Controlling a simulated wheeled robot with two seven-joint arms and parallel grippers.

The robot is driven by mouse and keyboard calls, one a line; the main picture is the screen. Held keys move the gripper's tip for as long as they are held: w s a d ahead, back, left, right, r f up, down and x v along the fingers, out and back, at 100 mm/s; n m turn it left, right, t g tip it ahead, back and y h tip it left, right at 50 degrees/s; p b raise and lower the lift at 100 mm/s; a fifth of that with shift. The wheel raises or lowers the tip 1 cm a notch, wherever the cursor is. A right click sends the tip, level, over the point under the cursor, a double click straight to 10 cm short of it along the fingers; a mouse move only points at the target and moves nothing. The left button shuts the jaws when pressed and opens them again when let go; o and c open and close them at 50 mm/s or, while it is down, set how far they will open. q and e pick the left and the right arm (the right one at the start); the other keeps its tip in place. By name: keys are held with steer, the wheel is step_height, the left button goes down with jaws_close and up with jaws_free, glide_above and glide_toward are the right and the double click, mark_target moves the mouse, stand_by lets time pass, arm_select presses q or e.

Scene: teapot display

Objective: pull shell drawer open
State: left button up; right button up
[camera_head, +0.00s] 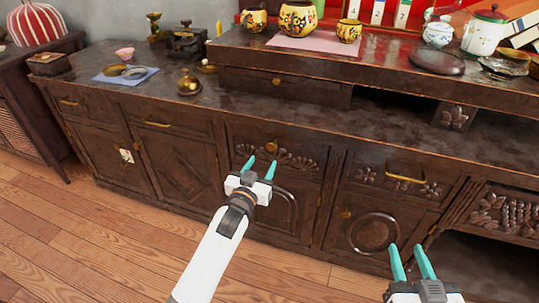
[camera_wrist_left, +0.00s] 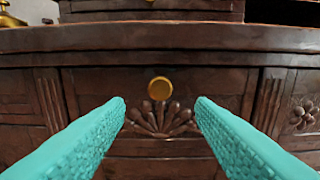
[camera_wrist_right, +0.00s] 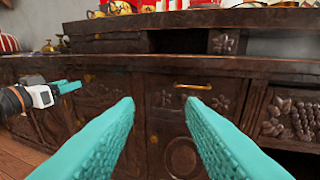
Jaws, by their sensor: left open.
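The shell drawer (camera_head: 249,156) has a carved fan-like shell on its dark wood front and a round brass knob (camera_head: 271,146). It looks shut, flush with the cabinet. In the left wrist view the knob (camera_wrist_left: 160,88) sits between and beyond my fingertips, with the carved shell (camera_wrist_left: 160,120) just below it. My left gripper (camera_head: 261,166) is open and empty in front of this drawer, apart from the knob. My right gripper (camera_head: 411,256) is open and empty, low at the right, in front of the cabinet; it also shows in the right wrist view (camera_wrist_right: 160,104).
Another drawer with a brass bar handle (camera_head: 405,179) is to the right. The cabinet top (camera_head: 140,85) carries a brass bell (camera_head: 189,84) and a blue cloth (camera_head: 120,75). Painted pots (camera_head: 298,18) stand on the raised shelf. The wooden floor (camera_head: 90,235) at left is clear.

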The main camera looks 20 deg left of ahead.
mark_target(271, 148)
arm_select(q)
steer(key=w+b, duration=0.1)
steer(key=w, duration=0.4)
steer(key=shift+w+d, duration=0.1)
steer(key=shift+w, duration=0.25)
steer(key=shift+w+b, duration=0.3)
steer(key=shift+w, duration=0.25)
arm_select(e)
step_height(271, 148, up, 7)
steer(key=a+t+y, duration=0.1)
steer(key=t+y, duration=0.1)
steer(key=t, duration=0.3)
steer(key=shift+s, duration=0.3)
arm_select(q)
jaws_close()
